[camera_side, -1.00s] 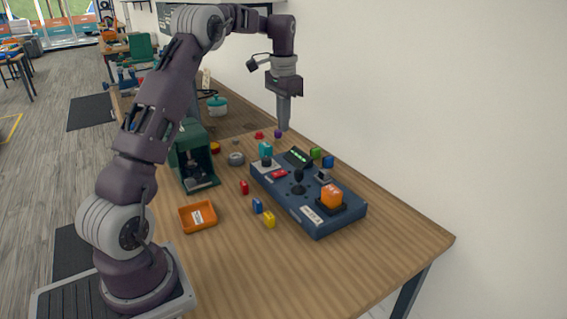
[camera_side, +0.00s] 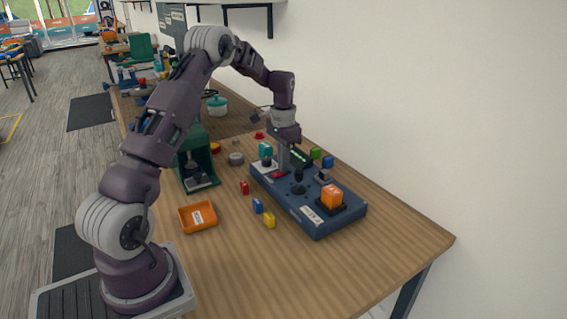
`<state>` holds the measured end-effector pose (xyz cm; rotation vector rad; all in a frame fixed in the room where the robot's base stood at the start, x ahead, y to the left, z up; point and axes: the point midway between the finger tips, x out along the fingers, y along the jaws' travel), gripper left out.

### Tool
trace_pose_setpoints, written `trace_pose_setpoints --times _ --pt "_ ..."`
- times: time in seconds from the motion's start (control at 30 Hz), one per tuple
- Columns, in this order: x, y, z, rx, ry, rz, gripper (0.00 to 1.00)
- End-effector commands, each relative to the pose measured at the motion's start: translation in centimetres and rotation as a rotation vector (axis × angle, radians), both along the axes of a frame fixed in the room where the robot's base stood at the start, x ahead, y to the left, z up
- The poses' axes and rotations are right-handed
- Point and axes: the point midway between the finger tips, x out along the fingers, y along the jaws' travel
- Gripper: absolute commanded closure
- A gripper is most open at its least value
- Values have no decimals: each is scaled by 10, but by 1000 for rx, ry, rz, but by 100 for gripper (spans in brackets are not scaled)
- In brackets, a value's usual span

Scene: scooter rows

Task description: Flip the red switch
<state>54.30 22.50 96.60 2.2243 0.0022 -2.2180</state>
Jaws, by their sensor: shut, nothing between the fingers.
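The red switch (camera_side: 278,174) is a small red piece on the top of the blue control box (camera_side: 318,222), left of the black joystick (camera_side: 298,181). My gripper (camera_side: 284,171) is shut and empty, pointing down, with its tip at the red switch. The fingers partly cover the switch. I cannot tell whether the tip touches it or which way the switch is tilted.
Small blocks lie around the box. An orange tray (camera_side: 198,217) and a green press (camera_side: 197,165) stand to the left. The front table area is clear.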

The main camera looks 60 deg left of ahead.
Motion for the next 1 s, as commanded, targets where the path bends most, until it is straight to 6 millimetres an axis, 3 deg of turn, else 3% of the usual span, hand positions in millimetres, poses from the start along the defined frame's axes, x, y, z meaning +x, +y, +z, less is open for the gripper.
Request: trace_pose_setpoints --times 0.4,1.0 --pt "1 0 -3 0 0 -1 100" --pt "-14 0 3 0 0 -1 100"
